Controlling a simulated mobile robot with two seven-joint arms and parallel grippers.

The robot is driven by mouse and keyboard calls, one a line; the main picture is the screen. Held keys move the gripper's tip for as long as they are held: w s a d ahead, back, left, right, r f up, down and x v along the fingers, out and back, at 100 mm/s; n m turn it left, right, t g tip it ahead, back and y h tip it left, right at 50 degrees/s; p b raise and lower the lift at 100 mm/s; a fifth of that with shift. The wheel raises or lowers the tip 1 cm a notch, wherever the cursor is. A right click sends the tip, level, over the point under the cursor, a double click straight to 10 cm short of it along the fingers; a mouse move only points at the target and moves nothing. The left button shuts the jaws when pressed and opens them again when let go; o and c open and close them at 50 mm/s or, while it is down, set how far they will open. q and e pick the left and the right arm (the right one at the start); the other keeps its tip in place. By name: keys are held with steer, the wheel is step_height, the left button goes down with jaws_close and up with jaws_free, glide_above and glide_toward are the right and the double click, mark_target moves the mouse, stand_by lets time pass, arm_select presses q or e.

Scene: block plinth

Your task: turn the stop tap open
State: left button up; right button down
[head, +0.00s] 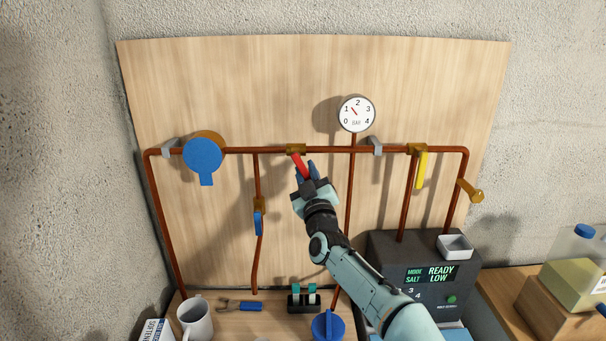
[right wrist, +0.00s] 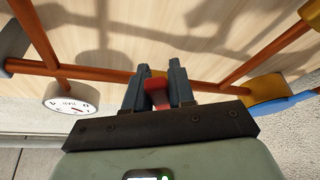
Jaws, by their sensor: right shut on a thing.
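A red lever (head: 299,162) sits on a brass valve body (head: 296,148) on the horizontal copper pipe. The lever slants down and to the right from the valve, neither along the pipe nor square to it. My right gripper (head: 308,171) is shut on the lever's lower end. In the right wrist view the red lever (right wrist: 156,88) shows between the two dark fingers of that gripper (right wrist: 154,76). The fingers and wrist hide the end of the lever. My left gripper is in neither view.
A pressure gauge (head: 356,114) stands right of the valve. A blue-handled valve (head: 258,220) is lower left, and a yellow lever (head: 422,168) is to the right. A grey READY LOW unit (head: 385,258) and a mug (head: 195,319) stand below.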

steer(key=shift+d+r+n+y, duration=0.3)
steer(key=shift+n+y, duration=0.1)
steer(key=shift+n, duration=0.4)
steer(key=shift+g, duration=0.3)
steer(key=c, duration=1)
jaws_free()
steer(key=shift+c, duration=0.2)
steer(key=shift+f, duration=0.1)
